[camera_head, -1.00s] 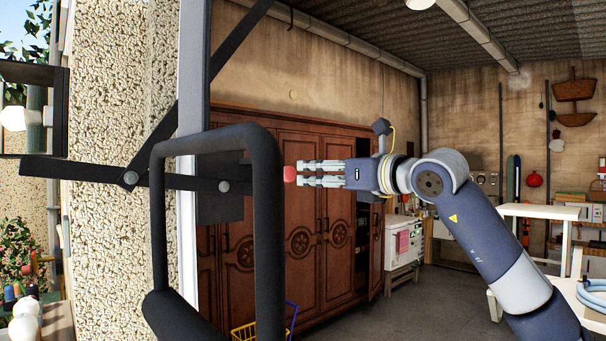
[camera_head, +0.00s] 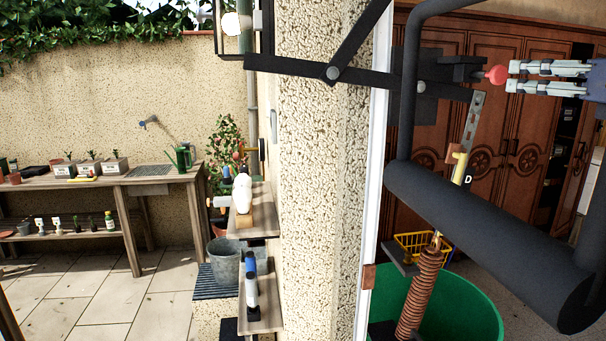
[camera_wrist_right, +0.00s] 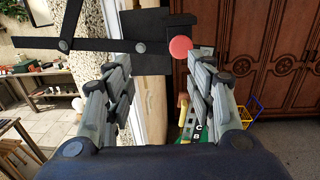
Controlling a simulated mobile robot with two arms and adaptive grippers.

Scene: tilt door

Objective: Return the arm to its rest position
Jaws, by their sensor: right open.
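My right gripper (camera_head: 512,77) is at the upper right of the head view, coming in from the right edge. Its fingers are apart and hold nothing. In the right wrist view the red knob (camera_wrist_right: 181,48) is just beyond the open fingers (camera_wrist_right: 160,75), closer to the right finger. My left gripper is not in view.
A black tubular frame with a thick cylinder (camera_head: 480,240) stands close in front. Black linkage bars (camera_head: 332,72) cross the rough wall's edge (camera_head: 315,200). A coiled spring (camera_head: 420,290) and green bin (camera_head: 465,300) are below. A wooden workbench (camera_head: 130,185) stands outside at left.

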